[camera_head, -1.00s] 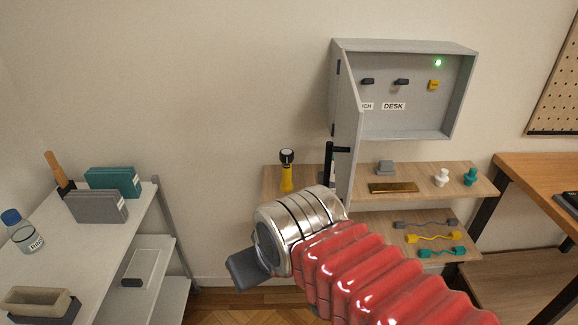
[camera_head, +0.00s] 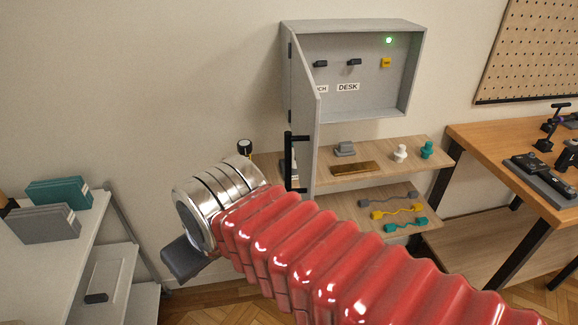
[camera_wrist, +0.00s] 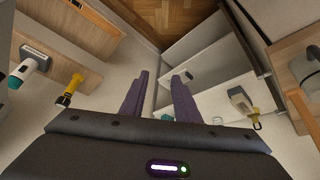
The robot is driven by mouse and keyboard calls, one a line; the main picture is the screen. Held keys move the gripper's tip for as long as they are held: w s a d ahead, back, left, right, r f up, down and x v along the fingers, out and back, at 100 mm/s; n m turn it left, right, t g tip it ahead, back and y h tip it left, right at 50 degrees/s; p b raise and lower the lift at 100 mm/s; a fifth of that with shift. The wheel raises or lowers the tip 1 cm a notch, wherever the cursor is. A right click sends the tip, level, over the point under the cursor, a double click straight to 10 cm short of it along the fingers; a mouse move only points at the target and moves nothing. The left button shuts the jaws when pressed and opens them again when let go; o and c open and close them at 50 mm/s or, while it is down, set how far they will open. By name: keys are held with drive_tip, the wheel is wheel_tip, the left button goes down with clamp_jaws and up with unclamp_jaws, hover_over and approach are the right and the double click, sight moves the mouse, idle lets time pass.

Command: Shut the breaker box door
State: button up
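The grey breaker box (camera_head: 412,75) hangs on the wall, its inside showing switches, a DESK label and a lit green lamp. Its door (camera_head: 303,100) stands open, hinged at the box's left side and swung outward, seen nearly edge-on. A black handle (camera_head: 289,160) is on the door's outer face near its lower end. My gripper (camera_wrist: 160,84) shows two dark purple fingers apart in the wrist view, with nothing between them. I cannot make out the box in the wrist view.
A wooden wall shelf (camera_head: 375,158) under the box holds small parts and a brass-coloured plate (camera_head: 355,169). A yellow flashlight (camera_wrist: 73,84) shows in the wrist view. A white shelf unit (camera_head: 88,228) stands left, a workbench (camera_head: 480,142) right.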

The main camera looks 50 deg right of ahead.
drive_tip(key=w+d+r+n+g, duration=0.25)
drive_tip(key=d+r+n, duration=0.35)
drive_tip(key=d+r, duration=0.55)
wheel_tip(320, 180, up, 13)
drive_tip(key=n+g, duration=0.3)
drive_tip(key=n, duration=0.3)
hover_over(288, 169)
drive_tip(key=shift+w+d+f, duration=0.1)
drive_tip(key=shift+w+d, duration=0.05)
drive_tip(key=shift+d, duration=0.05)
drive_tip(key=shift+f, duration=0.1)
wheel_tip(288, 169, down, 14)
drive_tip(key=shift+r, duration=0.15)
drive_tip(key=shift+c, duration=0.5)
clamp_jaws()
